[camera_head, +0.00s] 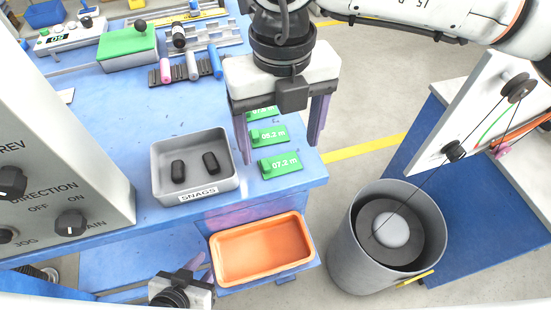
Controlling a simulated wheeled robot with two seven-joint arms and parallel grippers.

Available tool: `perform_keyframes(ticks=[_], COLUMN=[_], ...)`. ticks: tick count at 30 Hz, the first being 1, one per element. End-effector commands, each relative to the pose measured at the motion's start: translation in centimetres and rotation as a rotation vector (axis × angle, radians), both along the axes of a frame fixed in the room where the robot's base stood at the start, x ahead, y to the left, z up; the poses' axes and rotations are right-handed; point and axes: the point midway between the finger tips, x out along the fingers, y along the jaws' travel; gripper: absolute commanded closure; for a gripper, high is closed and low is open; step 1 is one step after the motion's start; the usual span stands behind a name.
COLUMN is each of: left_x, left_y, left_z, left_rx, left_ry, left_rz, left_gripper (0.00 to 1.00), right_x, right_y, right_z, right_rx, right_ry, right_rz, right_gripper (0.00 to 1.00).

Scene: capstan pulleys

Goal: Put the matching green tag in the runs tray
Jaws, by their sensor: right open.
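Three green tags lie in a column near the blue table's right edge. The nearest tag (281,165) reads "07.2 m", the middle tag (269,135) reads "05.2 m", and the far tag (262,113) is mostly hidden by my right gripper. My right gripper (280,150) is open and points down over the tags, a finger on either side, with nothing held. An empty orange tray (262,283) sits low at the table's front; no runs label is readable on it. My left gripper (203,268) is low, left of the orange tray; its jaw gap is unclear.
A grey tray (160,190) labelled SNAGS holds two black pieces. A grey control panel (60,130) with knobs stands at left. A grey bin (350,255) with a reel stands on the floor at right, below a white pulley panel (450,120). Coloured cylinders lie at the back.

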Motion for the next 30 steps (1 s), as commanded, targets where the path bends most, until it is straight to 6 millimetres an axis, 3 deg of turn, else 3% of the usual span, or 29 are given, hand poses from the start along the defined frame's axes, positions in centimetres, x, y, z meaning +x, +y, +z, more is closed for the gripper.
perform_keyframes(ticks=[6, 14, 17, 22, 26, 30], left_x=[0.1, 0.2, 0.2, 0.2, 0.2, 0.2], left_y=[0.0, 0.0, 0.0, 0.0, 0.0, 0.0], left_z=[0.9, 0.9, 0.9, 0.9, 0.9, 0.9], left_rx=[0.000, 0.000, 0.000, 0.000, 0.000, 0.000], left_ry=[-0.002, -0.003, -0.004, -0.003, -0.003, -0.003], left_rz=[0.000, 0.001, 0.001, 0.001, 0.001, 0.001], left_gripper=[0.69, 0.69, 0.69, 0.69, 0.69, 0.69], right_x=[0.1, 0.1, 0.1, 0.1, 0.1, 0.1], right_y=[0.1, 0.1, 0.1, 0.1, 0.1, 0.1], right_z=[-2.9, -3.4, -3.3, -3.3, -3.3, -3.3], right_rx=[0.000, 0.000, 0.001, 0.001, 0.001, 0.001], right_ry=[0.002, 0.000, 0.000, 0.000, 0.000, 0.000], right_rz=[0.001, 0.001, 0.001, 0.001, 0.001, 0.001], right_gripper=[0.23, 0.23, 0.35, 0.64, 0.70, 0.70])
